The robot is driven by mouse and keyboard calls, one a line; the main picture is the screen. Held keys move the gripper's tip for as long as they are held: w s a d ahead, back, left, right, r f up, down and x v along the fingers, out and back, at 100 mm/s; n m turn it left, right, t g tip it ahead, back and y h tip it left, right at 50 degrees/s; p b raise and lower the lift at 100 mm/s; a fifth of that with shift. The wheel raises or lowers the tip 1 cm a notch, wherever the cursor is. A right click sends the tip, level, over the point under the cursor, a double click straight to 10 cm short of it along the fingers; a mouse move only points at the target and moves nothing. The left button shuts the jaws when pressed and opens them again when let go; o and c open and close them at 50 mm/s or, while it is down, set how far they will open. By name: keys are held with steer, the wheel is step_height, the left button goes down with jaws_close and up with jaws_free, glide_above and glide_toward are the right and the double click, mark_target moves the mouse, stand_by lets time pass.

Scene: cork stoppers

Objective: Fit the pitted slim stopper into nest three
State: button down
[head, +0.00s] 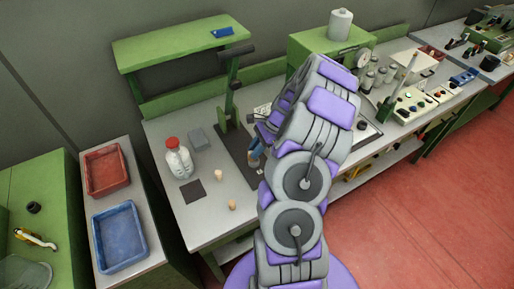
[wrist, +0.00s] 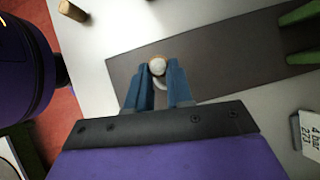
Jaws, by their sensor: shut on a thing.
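My gripper (wrist: 157,80) has blue fingers closed around a small stopper (wrist: 157,64) with a pale round top, over a dark base plate (wrist: 215,55). I cannot tell whether it is pitted or slim, or whether its lower end touches anything. In the head view my gripper (head: 254,158) is low over the bench, partly hidden by my arm. Two loose tan stoppers, one farther back (head: 218,175) and one nearer the front (head: 232,205), stand to its left. A stopper also shows at the top left of the wrist view (wrist: 72,10). I cannot make out nest three.
A green stand (head: 234,90) rises behind the gripper. Red (head: 106,170) and blue (head: 120,238) trays lie farther left.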

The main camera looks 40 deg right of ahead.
steer(key=shift+d+f, duration=0.2)
steer(key=shift+d, duration=0.4)
steer(key=shift+d+f, duration=0.15)
steer(key=shift+d, duration=0.45)
steer(key=shift+a+r+p, duration=0.3)
steer(key=shift+a, duration=0.6)
steer(key=shift+d+f, duration=0.25)
steer(key=shift+d, duration=0.5)
steer(key=shift+a+r+p, duration=0.2)
steer(key=shift+a+p, duration=0.25)
steer(key=shift+a, duration=0.35)
steer(key=shift+d+f+p, duration=0.15)
steer(key=shift+d+p, duration=0.05)
steer(key=shift+p, duration=0.1)
steer(key=shift+a, duration=0.35)
steer(key=shift+d+p, duration=0.55)
steer(key=shift+p, duration=0.3)
